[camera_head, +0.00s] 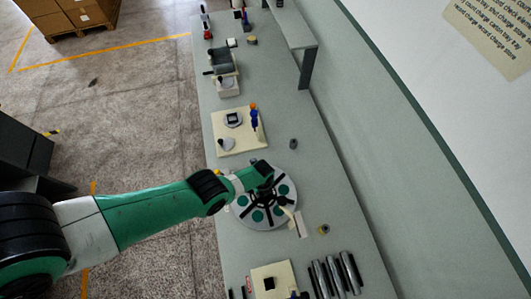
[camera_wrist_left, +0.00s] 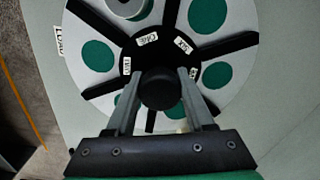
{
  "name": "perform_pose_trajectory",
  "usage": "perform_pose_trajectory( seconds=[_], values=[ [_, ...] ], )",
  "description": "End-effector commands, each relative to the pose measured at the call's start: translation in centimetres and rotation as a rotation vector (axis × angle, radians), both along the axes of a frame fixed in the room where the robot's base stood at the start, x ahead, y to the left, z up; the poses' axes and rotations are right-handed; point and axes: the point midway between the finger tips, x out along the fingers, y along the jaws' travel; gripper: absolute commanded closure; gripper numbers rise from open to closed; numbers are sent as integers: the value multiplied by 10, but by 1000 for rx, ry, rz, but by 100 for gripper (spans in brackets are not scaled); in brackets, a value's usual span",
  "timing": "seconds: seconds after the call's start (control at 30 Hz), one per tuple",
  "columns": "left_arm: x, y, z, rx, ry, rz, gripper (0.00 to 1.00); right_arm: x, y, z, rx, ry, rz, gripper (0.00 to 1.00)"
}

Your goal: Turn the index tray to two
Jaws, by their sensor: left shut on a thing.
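The index tray (camera_head: 249,221) is a round light-grey disc with green spots and black spokes, lying on the bench. It fills much of the left wrist view (camera_wrist_left: 244,78). A black knob (camera_wrist_left: 160,88) stands at its centre. My left gripper (camera_head: 266,178) is over the tray; in the wrist view its two fingers (camera_wrist_left: 162,90) are shut on the knob, one on each side. White labels around the hub include ONE (camera_wrist_left: 146,39) and SIX (camera_wrist_left: 183,45). A LOAD label (camera_wrist_left: 62,40) lies just outside the rim at left. My right gripper is not in view.
A grey round part (camera_wrist_left: 126,6) sits on the tray near the ONE label. A cream board (camera_head: 228,133) with small parts lies beyond the tray. Several dark bars (camera_head: 335,276) and another cream board (camera_head: 262,275) lie on the near side. A grey shelf (camera_head: 292,28) stands at the far right.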

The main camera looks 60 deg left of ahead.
Motion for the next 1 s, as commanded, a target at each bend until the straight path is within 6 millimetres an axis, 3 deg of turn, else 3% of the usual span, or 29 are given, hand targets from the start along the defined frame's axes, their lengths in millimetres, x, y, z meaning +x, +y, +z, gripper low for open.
perform_pose_trajectory(
  seconds=[0.6,0.63,0.77,1.0],
  values=[
    [-3,4,0,0,0,-14,100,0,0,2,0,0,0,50],
    [-3,4,0,0,0,-14,42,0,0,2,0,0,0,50],
    [-3,4,0,0,0,-14,18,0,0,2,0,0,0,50],
    [-2,4,0,0,0,-14,17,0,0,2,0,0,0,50]
  ],
)
